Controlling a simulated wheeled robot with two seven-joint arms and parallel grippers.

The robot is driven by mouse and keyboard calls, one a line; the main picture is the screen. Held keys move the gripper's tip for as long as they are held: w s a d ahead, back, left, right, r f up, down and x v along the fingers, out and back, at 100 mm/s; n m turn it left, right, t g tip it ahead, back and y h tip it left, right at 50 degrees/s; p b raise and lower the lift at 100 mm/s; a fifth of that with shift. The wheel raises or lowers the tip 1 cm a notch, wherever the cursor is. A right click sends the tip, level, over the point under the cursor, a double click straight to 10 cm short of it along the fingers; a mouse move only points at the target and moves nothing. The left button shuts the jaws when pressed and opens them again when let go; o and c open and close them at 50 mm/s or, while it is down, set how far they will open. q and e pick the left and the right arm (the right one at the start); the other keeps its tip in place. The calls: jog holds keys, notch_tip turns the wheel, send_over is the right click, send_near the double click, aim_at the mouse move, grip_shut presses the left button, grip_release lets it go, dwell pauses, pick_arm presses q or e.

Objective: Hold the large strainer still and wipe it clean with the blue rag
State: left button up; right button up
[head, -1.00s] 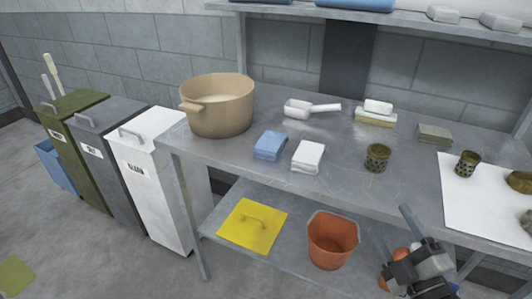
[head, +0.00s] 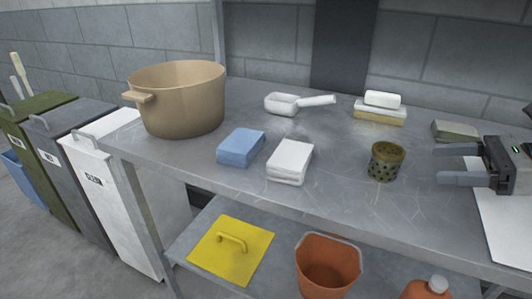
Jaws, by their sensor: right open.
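The blue rag (head: 241,147) lies folded on the metal table, left of a folded white rag (head: 290,161). A perforated, olive-brown strainer (head: 386,162) stands upright on the table, right of the white rag. My right gripper (head: 438,164) comes in from the right edge with its two grey fingers apart and pointing left at the strainer. It is open and empty, a short gap from the strainer. My left gripper is not in view.
A large tan pot (head: 178,103) stands at the table's left. A white scoop (head: 298,103), stacked blocks (head: 380,107) and a grey-green pad (head: 455,131) lie behind. A white sheet (head: 505,222) is at right. Below are a yellow lid (head: 230,254) and orange bucket (head: 328,268).

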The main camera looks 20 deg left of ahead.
aim_at(391, 165)
jog(key=shift+w+f, duration=0.3)
jog(key=shift+f, duration=0.1)
jog(key=shift+a, duration=0.55)
jog(key=p+x, duration=0.1)
jog(key=x, duration=0.4)
jog(key=shift+s, duration=0.15)
jog(key=shift+f+b+x, duration=0.2)
jog(key=shift+b+x, duration=0.55)
jog(key=shift+x, duration=0.3)
jog(key=shift+a+f, duration=0.1)
jog(key=shift+a, duration=0.2)
jog(key=shift+a+b, duration=0.3)
jog(key=shift+a, duration=0.2)
jog(key=shift+c, duration=0.3)
jog(key=c, duration=0.7)
